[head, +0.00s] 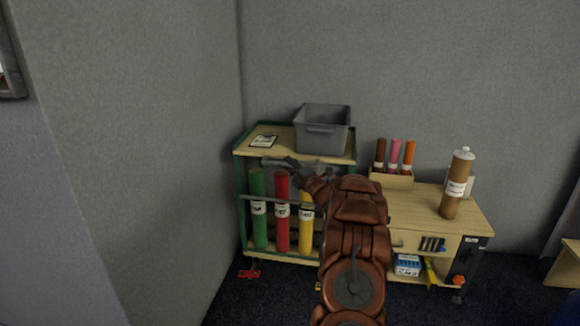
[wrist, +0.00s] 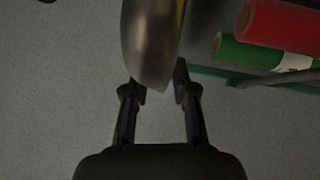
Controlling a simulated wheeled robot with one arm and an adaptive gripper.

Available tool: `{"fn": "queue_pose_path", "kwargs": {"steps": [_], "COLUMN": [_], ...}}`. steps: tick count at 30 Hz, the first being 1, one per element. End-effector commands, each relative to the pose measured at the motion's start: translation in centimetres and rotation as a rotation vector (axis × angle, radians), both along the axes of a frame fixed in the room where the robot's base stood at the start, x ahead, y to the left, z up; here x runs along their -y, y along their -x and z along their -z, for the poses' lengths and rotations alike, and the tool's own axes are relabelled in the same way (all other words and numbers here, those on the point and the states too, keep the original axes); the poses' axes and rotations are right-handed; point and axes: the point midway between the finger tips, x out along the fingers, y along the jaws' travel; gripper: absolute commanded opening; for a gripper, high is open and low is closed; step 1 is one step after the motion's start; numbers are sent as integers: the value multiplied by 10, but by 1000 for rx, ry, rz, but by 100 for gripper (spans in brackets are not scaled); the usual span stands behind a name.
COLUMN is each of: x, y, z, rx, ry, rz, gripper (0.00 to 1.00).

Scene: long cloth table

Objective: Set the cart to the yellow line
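The cart (head: 240,172) stands against the back wall in the head view, with a green frame and wooden top. Green, red and yellow rolls stand upright in it. A grey bar runs along its upper front. A small yellow mark (head: 318,286) shows on the floor in front of it, partly hidden by my arm; I see no longer line. My gripper (head: 300,170) is at the cart's upper front, near the bar. In the wrist view my gripper (wrist: 160,95) has its fingers apart, with a blurred metallic bar (wrist: 152,40) at the gap. I cannot tell whether they touch it.
A grey bin (head: 322,130) and a label card (head: 263,141) are on the cart top. A wooden bench (head: 410,210) with a brown tube (head: 456,185) stands right of the cart. A red floor mark (head: 249,273) lies front left. A grey wall (head: 140,150) closes the left side.

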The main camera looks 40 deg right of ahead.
Motion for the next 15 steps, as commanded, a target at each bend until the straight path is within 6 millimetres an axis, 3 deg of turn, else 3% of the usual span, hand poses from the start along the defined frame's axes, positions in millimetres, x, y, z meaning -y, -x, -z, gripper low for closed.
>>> {"fn": "queue_pose_path", "kwargs": {"steps": [6, 15], "x": [0, 0], "y": [0, 0], "z": [0, 0], "rx": [0, -1], "ry": [0, 0], "rz": [0, 0], "gripper": [1, 0]}}
